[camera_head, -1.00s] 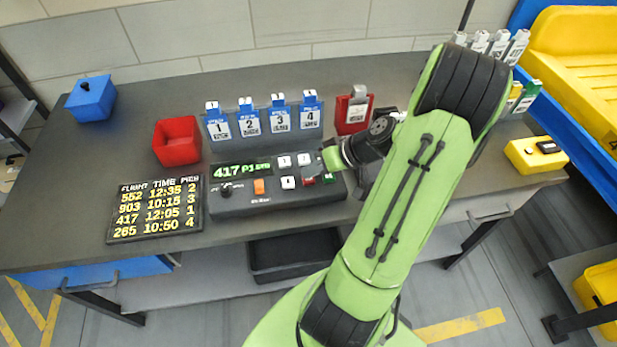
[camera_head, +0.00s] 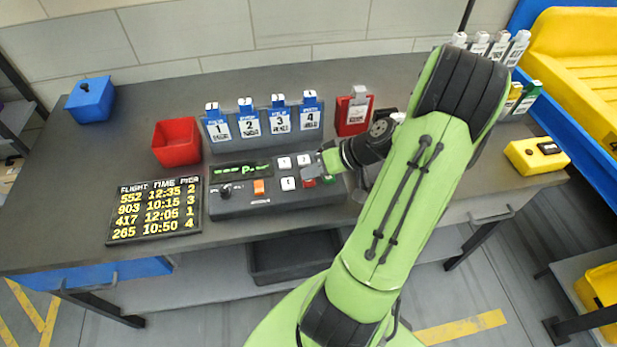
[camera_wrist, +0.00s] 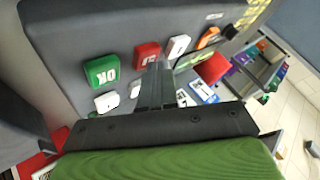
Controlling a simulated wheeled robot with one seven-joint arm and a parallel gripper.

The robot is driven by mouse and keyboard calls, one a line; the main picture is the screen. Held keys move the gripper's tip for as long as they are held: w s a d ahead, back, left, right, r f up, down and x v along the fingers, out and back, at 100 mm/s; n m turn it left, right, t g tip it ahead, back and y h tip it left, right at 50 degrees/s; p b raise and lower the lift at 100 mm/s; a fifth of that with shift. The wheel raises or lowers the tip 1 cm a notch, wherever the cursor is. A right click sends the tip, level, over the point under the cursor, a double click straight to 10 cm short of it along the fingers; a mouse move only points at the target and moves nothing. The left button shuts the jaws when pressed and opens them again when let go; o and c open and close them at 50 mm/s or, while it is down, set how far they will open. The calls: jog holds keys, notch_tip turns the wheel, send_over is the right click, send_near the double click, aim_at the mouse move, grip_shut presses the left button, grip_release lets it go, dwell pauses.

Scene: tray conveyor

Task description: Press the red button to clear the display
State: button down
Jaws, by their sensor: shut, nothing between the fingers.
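The control panel (camera_head: 290,203) lies on the grey table, with a display (camera_head: 242,170) showing green dashes and "P-". In the head view the fingertips are hidden.
White buttons (camera_head: 284,162) and an orange switch (camera_head: 259,187) sit on the same panel. A flight board (camera_head: 152,236) lies to the left. A red bin (camera_head: 177,157) and blue numbered tags (camera_head: 279,121) stand behind the panel.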

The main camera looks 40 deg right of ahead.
aim_at(313, 180)
jog(key=shift+r+p, duration=0.4)
jog(key=shift+r, duration=0.3)
notch_tip(313, 180, up, 5)
jog(key=p, duration=0.4)
jog(key=shift+r, duration=0.1)
dwell(0.4)
